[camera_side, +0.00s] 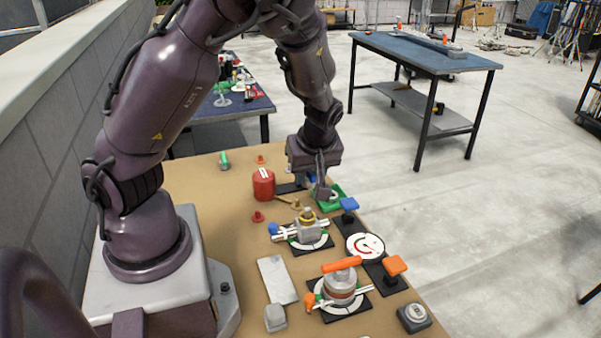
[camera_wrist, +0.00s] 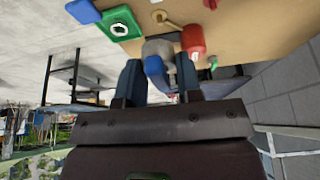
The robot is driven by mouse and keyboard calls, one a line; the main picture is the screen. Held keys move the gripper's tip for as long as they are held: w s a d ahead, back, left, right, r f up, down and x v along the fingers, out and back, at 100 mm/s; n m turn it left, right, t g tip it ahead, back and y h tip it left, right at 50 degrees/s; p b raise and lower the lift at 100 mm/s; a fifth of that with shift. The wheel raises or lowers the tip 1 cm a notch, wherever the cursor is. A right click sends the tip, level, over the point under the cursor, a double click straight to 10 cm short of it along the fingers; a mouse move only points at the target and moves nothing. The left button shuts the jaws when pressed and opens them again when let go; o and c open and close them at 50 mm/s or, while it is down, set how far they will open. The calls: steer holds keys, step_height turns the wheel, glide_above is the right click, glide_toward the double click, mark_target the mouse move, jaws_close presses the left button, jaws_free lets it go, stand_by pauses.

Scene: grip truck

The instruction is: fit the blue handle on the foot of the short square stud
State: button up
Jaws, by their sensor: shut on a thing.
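My gripper (camera_side: 318,181) is low over the far right part of the tan bench, beside the green plate (camera_side: 337,191). In the wrist view its two fingers (camera_wrist: 158,78) are closed on a blue piece, which looks like the blue handle (camera_wrist: 153,66). A grey rounded part (camera_wrist: 157,47) lies just beyond the blue piece; I cannot tell whether they touch. The short square stud cannot be made out clearly; the gripper and grey part may hide it. Another blue block (camera_side: 349,204) stands on a dark plate near the bench's right edge.
A red cylinder (camera_side: 263,184) stands close to the left of the gripper. Nearer are a grey valve (camera_side: 308,226) with a yellow ring, a round dial (camera_side: 365,247), and a valve with an orange bar (camera_side: 341,264). A grey slab (camera_side: 277,280) lies at left.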

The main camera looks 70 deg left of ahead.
mark_target(309, 186)
steer(key=shift+s+f, duration=0.1)
steer(key=shift+s, duration=0.05)
step_height(309, 186, down, 2)
steer(key=shift+n, duration=0.3)
steer(key=shift+f, duration=1.45)
steer(key=shift+f, duration=0.25)
steer(key=shift+f, duration=0.35)
steer(key=shift+f, duration=0.9)
stand_by(1.3)
steer(key=o, duration=1.4)
steer(key=shift+c, duration=0.2)
